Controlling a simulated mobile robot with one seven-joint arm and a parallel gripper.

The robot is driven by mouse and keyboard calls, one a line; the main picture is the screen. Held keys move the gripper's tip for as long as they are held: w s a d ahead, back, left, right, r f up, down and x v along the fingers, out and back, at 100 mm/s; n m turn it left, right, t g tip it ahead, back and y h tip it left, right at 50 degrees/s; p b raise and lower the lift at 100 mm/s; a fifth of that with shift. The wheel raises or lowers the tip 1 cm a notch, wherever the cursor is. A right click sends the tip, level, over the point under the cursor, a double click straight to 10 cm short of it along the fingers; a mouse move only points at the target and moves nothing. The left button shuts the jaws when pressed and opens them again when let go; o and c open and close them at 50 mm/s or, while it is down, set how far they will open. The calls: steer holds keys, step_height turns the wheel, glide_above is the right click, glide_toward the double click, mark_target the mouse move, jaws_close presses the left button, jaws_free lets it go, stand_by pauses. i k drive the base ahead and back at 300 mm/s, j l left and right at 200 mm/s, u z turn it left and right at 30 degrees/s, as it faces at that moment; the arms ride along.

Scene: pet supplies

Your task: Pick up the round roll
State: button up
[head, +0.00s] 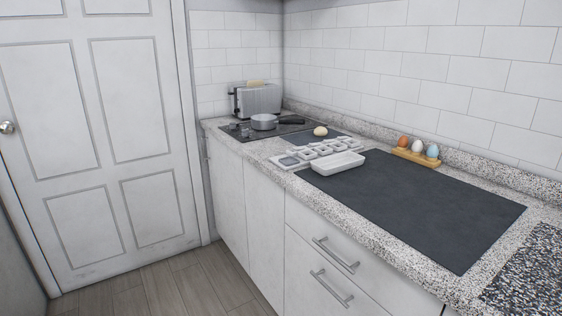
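The round roll (320,131) is small, pale beige and domed. It sits toward the back of the counter, at the near right of the stove, on or beside a small dark mat. A row of small white dishes (325,147) is just in front of it. My gripper is not in view, so its state and its distance from the roll do not show.
A white tray (337,164) stands on the large dark mat (430,205), which is otherwise mostly clear. A wooden holder (415,158) carries three egg-shaped things at the wall. Behind are a grey pot (264,122) and a toaster (258,101). A door (100,130) is at left.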

mark_target(321, 131)
steer(key=i+j+z, duration=0.3)
steer(key=i, duration=0.15)
steer(key=i+j+z, duration=0.4)
steer(key=z, duration=0.4)
steer(key=i+j+z, duration=0.1)
steer(key=z, duration=0.35)
steer(key=j+z, duration=0.35)
steer(key=j, duration=0.15)
steer(key=k+j+z, duration=0.15)
steer(key=j+z, duration=0.15)
steer(key=j, duration=0.2)
steer(key=k+j+z, duration=0.1)
steer(key=j, duration=0.25)
steer(key=j+z, duration=0.1)
steer(key=j, duration=0.25)
steer(key=k+j, duration=0.15)
steer(key=j, duration=0.15)
steer(key=z, duration=0.05)
